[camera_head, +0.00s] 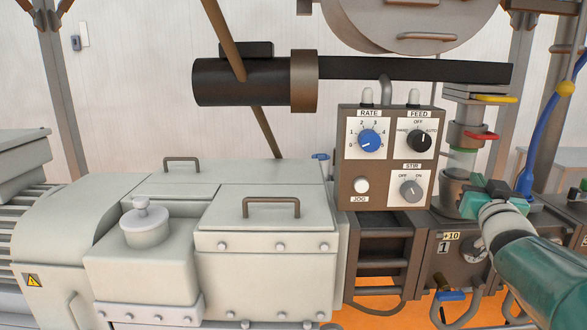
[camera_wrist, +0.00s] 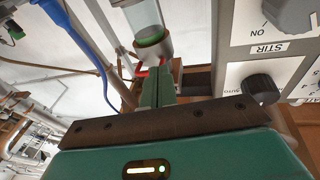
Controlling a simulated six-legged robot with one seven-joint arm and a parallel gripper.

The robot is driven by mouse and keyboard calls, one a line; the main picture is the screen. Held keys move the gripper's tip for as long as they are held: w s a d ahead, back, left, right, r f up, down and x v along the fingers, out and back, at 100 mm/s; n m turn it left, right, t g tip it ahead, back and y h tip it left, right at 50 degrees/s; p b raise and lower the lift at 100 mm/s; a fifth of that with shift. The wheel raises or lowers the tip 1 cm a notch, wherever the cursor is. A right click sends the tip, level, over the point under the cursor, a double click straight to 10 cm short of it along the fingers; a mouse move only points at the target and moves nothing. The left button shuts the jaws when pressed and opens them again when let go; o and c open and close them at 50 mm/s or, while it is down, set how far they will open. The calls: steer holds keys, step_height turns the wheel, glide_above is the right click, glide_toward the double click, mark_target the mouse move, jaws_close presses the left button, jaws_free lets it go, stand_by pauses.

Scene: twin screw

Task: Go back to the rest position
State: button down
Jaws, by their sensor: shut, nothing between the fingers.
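My gripper (camera_head: 468,205) is at the right of the head view, in front of the lower part of the feed pipe and right of the control box (camera_head: 347,196). Its green fingers (camera_wrist: 158,86) are together in the wrist view, with nothing seen between them. The glass sight tube (camera_wrist: 143,22) with a green band is just beyond the fingertips in the wrist view; I cannot tell whether they touch it. The box carries a blue RATE knob (camera_head: 369,141), a black FEED knob (camera_head: 419,141), a grey STIR knob (camera_head: 411,188) and a white JOG button (camera_head: 361,185).
Red (camera_head: 481,136) and yellow (camera_head: 497,98) handles stick out from the pipe above my gripper. A blue hose (camera_head: 547,110) hangs at the right. Grey machine housings (camera_head: 265,243) fill the left and middle. A brown numbered barrel block (camera_head: 450,268) lies below my gripper.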

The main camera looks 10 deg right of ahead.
steer(key=s+a+f+n+g+y, duration=0.1)
steer(key=s+a+f+g+y, duration=0.1)
steer(key=s+a+f+g, duration=0.5)
steer(key=s+a+f+y, duration=0.1)
steer(key=a+f, duration=0.4)
steer(key=a, duration=0.5)
steer(key=s+a+f+n+g+y, duration=0.2)
steer(key=s+a+f+g, duration=0.1)
steer(key=s+a, duration=0.3)
steer(key=s+a+f+n+g+y, duration=0.1)
steer(key=s+a+f+g, duration=0.2)
steer(key=s+a+f, duration=0.2)
steer(key=s, duration=0.3)
steer(key=shift+a+f+n+y, duration=0.3)
steer(key=shift+a+n+y, duration=0.05)
steer(key=shift+n+y, duration=0.05)
